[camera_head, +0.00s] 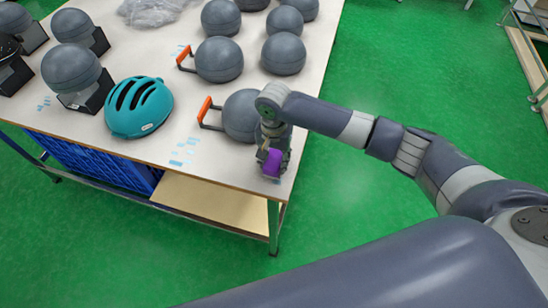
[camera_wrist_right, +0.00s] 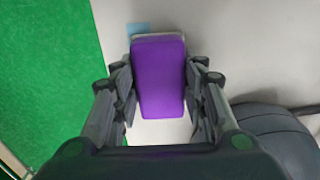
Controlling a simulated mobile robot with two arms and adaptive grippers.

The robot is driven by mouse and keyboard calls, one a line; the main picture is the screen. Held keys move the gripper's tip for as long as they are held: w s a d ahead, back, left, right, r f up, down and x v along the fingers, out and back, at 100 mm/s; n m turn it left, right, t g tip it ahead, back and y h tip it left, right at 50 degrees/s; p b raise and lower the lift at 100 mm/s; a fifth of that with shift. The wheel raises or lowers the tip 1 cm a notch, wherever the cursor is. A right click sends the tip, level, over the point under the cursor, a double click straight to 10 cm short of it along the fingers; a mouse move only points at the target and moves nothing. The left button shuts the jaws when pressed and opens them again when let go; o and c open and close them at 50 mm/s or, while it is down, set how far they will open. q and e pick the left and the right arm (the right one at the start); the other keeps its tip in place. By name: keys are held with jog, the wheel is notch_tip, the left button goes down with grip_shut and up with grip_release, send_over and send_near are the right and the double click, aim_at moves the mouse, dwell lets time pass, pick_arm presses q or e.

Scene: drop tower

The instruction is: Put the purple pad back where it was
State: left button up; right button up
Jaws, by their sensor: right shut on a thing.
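The purple pad (camera_head: 272,163) is at the front right corner of the white table. My right gripper (camera_head: 270,153) is shut on it. In the right wrist view the purple pad (camera_wrist_right: 158,78) sits between the two fingers of my right gripper (camera_wrist_right: 160,95), with a finger on each long side. A small light blue mark (camera_wrist_right: 138,29) shows on the tabletop at the pad's far end. I cannot tell whether the pad touches the table or is just above it. My left gripper is not in view.
The white table (camera_head: 235,165) ends close to the pad. A grey ball (camera_head: 240,112) with an orange handle (camera_head: 205,109) is right behind my gripper. A teal helmet (camera_head: 139,106) and several grey balls stand to the left and back. Blue tape marks (camera_head: 185,151) lie left.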

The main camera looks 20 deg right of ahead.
aim_at(274, 160)
jog(key=shift+f, duration=0.15)
jog(key=o, duration=1)
jog(key=shift+c, duration=0.2)
notch_tip(274, 160, up, 12)
jog(key=shift+b, duration=0.3)
jog(key=shift+s+a, duration=0.1)
